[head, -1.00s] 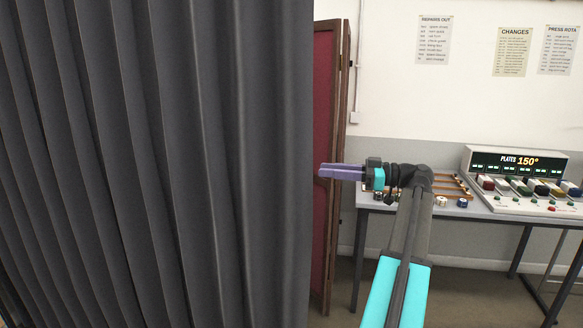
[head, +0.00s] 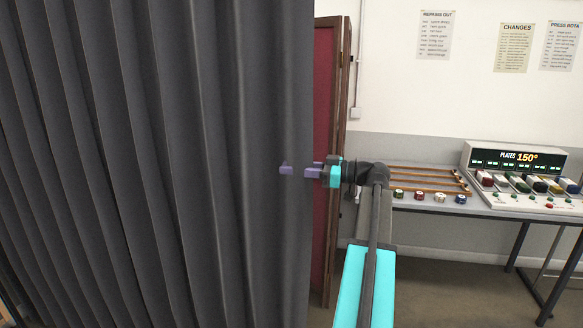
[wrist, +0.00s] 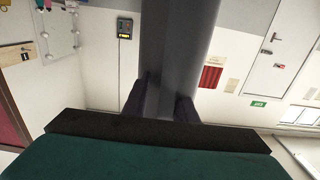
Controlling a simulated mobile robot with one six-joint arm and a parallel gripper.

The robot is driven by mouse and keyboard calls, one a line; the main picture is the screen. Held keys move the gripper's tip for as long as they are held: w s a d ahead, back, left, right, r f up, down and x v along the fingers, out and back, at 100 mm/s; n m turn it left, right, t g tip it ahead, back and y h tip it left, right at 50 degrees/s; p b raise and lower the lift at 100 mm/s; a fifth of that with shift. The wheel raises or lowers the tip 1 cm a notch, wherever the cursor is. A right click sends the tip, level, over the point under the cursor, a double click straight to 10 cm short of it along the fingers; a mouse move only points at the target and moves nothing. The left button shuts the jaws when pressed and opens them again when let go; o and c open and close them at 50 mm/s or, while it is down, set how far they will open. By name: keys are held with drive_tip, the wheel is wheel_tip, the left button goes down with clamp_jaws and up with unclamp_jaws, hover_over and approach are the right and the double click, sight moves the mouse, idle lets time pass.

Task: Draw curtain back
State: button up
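The dark grey pleated curtain (head: 170,120) fills the left half of the head view, hanging in vertical folds. My gripper (head: 300,170) is at the curtain's right edge, about halfway up the picture. One purple fingertip shows against the curtain, and a fold hides part of that finger. In the wrist view the grey curtain edge (wrist: 180,40) stands straight ahead and runs between the two dark fingers (wrist: 160,100). The fingers are apart, with the fold between them. Whether they press on the cloth is hard to see.
A red panel in a wooden frame (head: 326,110) stands just behind the curtain edge. A table to the right holds a control console (head: 515,180), a wooden rack (head: 425,178) and several small round pots (head: 440,197). Floor shows below the table.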

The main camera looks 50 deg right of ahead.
drive_tip(key=shift+c, duration=0.3)
clamp_jaws()
drive_tip(key=shift+f, duration=0.1)
idle(1.0)
drive_tip(key=shift+w+a+f, duration=0.1)
drive_tip(key=shift+w+a, duration=0.05)
drive_tip(key=shift+a, duration=0.05)
